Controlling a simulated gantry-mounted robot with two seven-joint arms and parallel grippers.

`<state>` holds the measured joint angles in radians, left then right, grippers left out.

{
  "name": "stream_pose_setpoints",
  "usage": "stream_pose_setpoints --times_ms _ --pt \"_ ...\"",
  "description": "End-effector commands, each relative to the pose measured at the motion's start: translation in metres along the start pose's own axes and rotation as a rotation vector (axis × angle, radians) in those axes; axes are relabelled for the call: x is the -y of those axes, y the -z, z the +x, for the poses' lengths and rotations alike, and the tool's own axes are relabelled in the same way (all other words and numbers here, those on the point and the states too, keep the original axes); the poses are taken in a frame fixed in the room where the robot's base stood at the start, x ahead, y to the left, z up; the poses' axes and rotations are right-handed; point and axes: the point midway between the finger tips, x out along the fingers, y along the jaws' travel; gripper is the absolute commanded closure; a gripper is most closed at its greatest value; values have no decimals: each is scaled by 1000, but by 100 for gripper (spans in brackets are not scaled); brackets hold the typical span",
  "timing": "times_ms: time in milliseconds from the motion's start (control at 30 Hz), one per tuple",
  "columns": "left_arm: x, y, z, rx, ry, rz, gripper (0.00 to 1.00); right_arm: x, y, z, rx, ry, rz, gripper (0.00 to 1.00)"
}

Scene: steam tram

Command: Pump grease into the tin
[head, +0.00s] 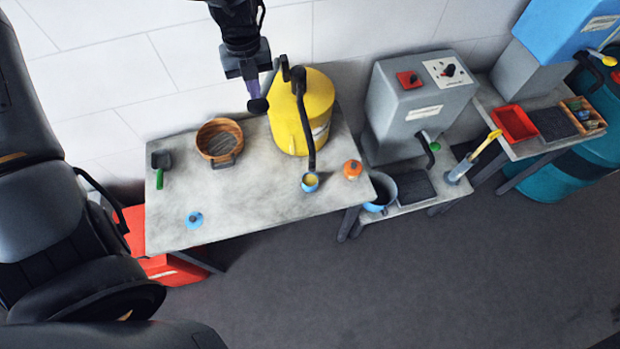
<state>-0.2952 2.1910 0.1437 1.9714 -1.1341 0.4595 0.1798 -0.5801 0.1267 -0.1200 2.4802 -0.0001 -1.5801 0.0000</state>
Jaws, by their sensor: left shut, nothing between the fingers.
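The small blue tin (310,183) stands on the grey table under the end of the dark curved spout (308,125). Its inside looks yellowish. The spout comes from the top of a yellow grease drum (287,120). A pump lever with a dark round knob (258,105) slants down to the left of the drum's top. My left gripper (252,88) points down from the top of the picture, shut, beside the lever near its knob. Whether it touches the lever cannot be told. A blue lid-like disc (194,219) lies at the table's front left. My right gripper is not in view.
The table (250,205) also bears a round wooden basket (220,141), a green-handled scoop (160,165) and an orange-topped pot (352,169). A grey machine (415,100) stands to the right. The table's front middle is clear. A red box (170,268) is underneath.

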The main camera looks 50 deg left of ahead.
Motion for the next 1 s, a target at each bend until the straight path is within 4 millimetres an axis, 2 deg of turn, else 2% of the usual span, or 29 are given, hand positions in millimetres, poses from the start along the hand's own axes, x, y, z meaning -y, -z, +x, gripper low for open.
stream_pose_setpoints --times_ms 567,767,1000 --pt "0 0 -2 0 0 0 100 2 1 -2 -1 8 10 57" --pt "0 0 -15 1 1 0 100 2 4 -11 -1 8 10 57" --pt "0 0 -40 1 1 0 100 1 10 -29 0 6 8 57"
